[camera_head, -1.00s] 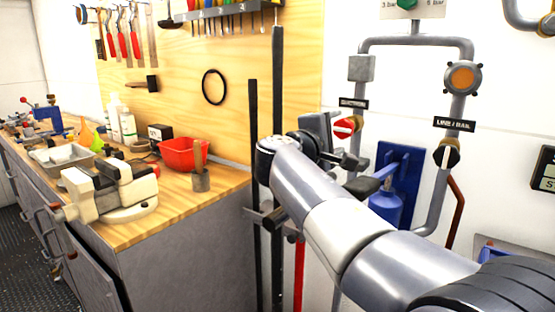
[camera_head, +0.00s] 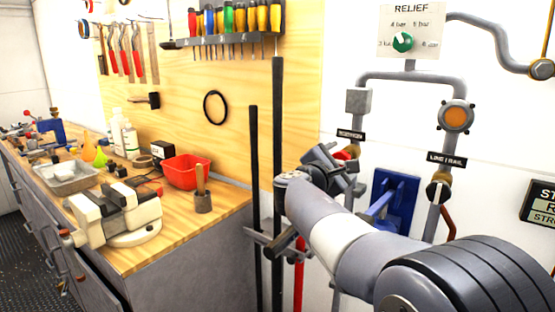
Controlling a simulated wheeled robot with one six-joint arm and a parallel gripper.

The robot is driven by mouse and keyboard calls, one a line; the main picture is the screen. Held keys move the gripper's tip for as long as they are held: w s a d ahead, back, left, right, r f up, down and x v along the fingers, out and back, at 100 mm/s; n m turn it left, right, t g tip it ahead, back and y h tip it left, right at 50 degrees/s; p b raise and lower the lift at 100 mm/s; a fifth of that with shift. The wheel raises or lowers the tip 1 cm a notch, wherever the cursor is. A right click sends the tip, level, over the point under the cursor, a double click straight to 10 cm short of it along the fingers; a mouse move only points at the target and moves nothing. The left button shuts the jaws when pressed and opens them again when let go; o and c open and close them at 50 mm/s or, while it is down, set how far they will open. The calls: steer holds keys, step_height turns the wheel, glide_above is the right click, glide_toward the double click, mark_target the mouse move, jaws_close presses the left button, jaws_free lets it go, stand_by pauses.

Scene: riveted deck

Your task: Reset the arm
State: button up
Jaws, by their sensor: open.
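My arm reaches in from the lower right, toward the pipes on the white wall. My gripper (camera_head: 338,167) is at its far end, partly hidden behind my own wrist. It is open, and I see nothing between its fingers. In the picture it overlaps the red valve handle (camera_head: 351,151) on the left pipe, so only a little of the handle shows. I cannot tell whether they touch.
Dark upright bars (camera_head: 277,120) stand left of my gripper. The workbench (camera_head: 185,235) carries a vise (camera_head: 115,214) and a red bin (camera_head: 186,171). A relief dial (camera_head: 403,42) is above.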

steer(key=n+p, duration=0.5)
steer(key=p, duration=0.1)
steer(key=shift+r+n+p, duration=0.25)
steer(key=shift+n+p, duration=0.15)
steer(key=n+p, duration=0.5)
steer(key=p, duration=0.1)
steer(key=shift+p, duration=0.3)
steer(key=shift+b+v, duration=0.4)
steer(key=shift+v, duration=1.15)
steer(key=shift+f, duration=0.2)
